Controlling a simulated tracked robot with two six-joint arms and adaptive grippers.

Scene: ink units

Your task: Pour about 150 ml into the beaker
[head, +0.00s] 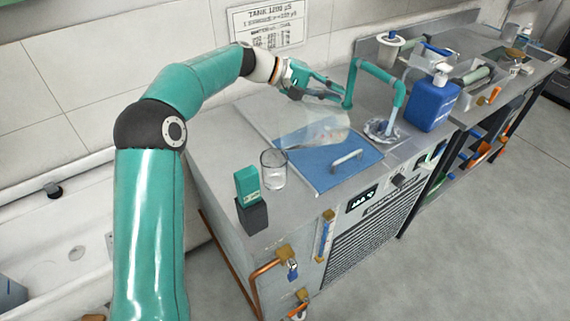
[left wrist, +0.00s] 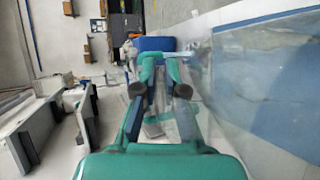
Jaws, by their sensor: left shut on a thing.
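My left gripper (head: 318,90) is shut on a clear jug (head: 318,128). It holds the jug in the air, tipped well over, with its lower end toward the left, close by the beaker's rim. The clear glass beaker (head: 273,174) stands upright on the grey bench top, left of the blue lid. I cannot make out a stream or the level in the beaker. In the left wrist view the fingers (left wrist: 160,92) are closed in, and the jug's clear wall (left wrist: 235,85) fills the right side. My right gripper is not in view.
A teal and dark device (head: 250,200) stands left of the beaker. A blue lid (head: 335,168) with a metal handle lies in the bench top. A teal pipe (head: 375,75), a metal drain cup (head: 381,130) and a blue canister (head: 432,103) stand to the right.

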